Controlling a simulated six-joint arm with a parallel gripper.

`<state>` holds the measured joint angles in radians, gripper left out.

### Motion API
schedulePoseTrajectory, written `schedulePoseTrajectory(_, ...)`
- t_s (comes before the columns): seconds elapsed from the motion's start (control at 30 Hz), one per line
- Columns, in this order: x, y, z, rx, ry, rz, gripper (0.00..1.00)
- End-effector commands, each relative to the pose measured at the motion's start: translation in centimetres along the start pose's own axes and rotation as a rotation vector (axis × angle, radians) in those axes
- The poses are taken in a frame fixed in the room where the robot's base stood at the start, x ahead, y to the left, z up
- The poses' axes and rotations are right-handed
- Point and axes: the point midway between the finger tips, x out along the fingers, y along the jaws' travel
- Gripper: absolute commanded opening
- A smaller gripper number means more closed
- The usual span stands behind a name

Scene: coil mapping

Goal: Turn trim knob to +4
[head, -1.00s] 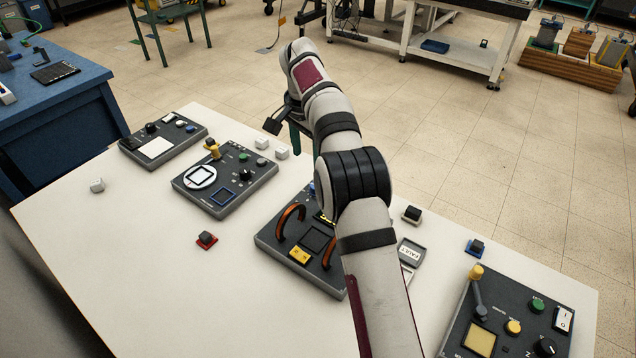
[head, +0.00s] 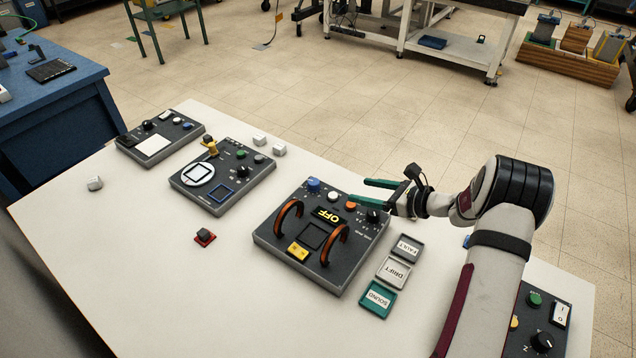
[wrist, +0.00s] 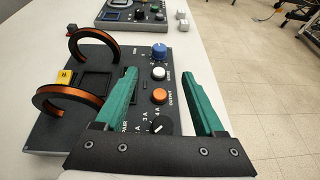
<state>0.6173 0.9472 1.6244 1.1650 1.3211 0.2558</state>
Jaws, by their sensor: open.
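My gripper (head: 358,190) is open and empty, with green fingers reaching over the right edge of the middle panel (head: 268,242). In the wrist view its fingers (wrist: 157,75) lie either side of the panel's control row. That row has a blue knob (head: 313,184), a white button (head: 333,197), an orange button (head: 350,206) and a black pointer knob (head: 374,216). The black knob (wrist: 160,127) shows between the finger bases, with a marked scale. Other black knobs are on the left panel (head: 243,172) and right panel (head: 543,342).
Two copper-coloured coils (head: 288,221) stand up from the middle panel. Trays marked FAULT (head: 406,248), DRIFT (head: 393,271) and SOUND (head: 377,299) lie to its right. My arm covers part of the right panel.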

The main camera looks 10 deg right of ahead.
Motion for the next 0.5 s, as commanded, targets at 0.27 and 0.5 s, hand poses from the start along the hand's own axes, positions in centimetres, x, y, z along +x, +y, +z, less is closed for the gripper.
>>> schedulePoseTrajectory(0.27, 5.5, 0.2, -0.6, -0.005, -0.001, 0.006, 0.71)
schedulePoseTrajectory(0.5, 12.4, 0.2, -0.6, -0.005, -0.001, 0.005, 0.71)
